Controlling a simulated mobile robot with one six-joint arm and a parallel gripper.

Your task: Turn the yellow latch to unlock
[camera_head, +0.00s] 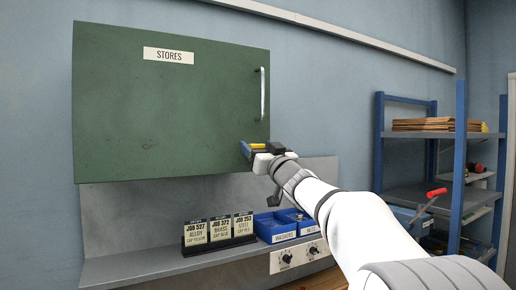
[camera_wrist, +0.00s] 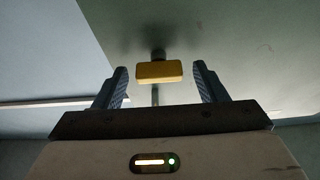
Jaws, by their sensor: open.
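In the head view my gripper (camera_head: 252,148) is at the lower right corner of the green STORES cabinet (camera_head: 160,110), and the yellow latch (camera_head: 258,146) shows partly beside the fingers. The cabinet door is closed, with a metal handle (camera_head: 262,94) at its right side.
Below the cabinet, a grey shelf (camera_head: 140,262) holds several job cards (camera_head: 220,230) and blue bins (camera_head: 275,228). Two dark knobs are on the panel under the bins. A blue shelving rack (camera_head: 461,150) stands at the right. Open space lies between cabinet and shelf.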

